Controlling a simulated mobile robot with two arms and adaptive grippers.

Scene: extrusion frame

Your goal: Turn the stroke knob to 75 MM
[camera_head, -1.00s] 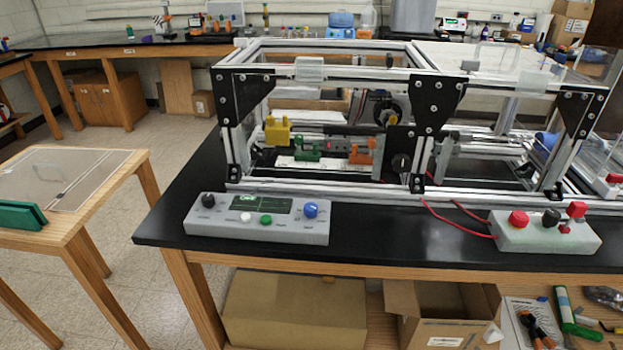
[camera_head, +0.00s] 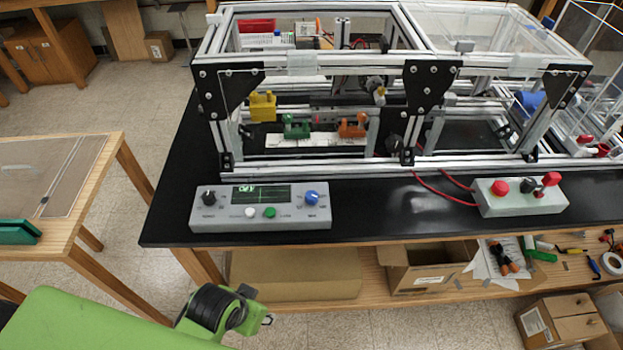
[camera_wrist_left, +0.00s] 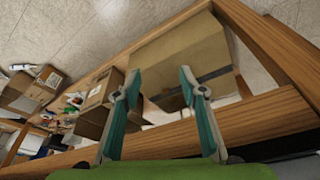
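A grey control box (camera_head: 260,207) sits near the front edge of the black bench, below the extrusion frame. It has a black knob (camera_head: 209,197) at its left, a blue knob (camera_head: 311,197) at its right, and a display (camera_head: 261,194) with green text between them. The knob labels are too small to read, so I cannot tell which is the stroke knob. My left gripper (camera_head: 261,310) is low in front of the bench, apart from the box. In the left wrist view, its two teal fingers (camera_wrist_left: 159,75) are spread with nothing held between them. My right gripper is not in view.
A white button (camera_head: 250,212) and a green button (camera_head: 269,212) are on the box. The extrusion frame (camera_head: 310,165) stands behind it. A second box with a red button (camera_head: 500,187) is to the right. Cardboard boxes (camera_head: 295,273) lie on the shelf below the bench.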

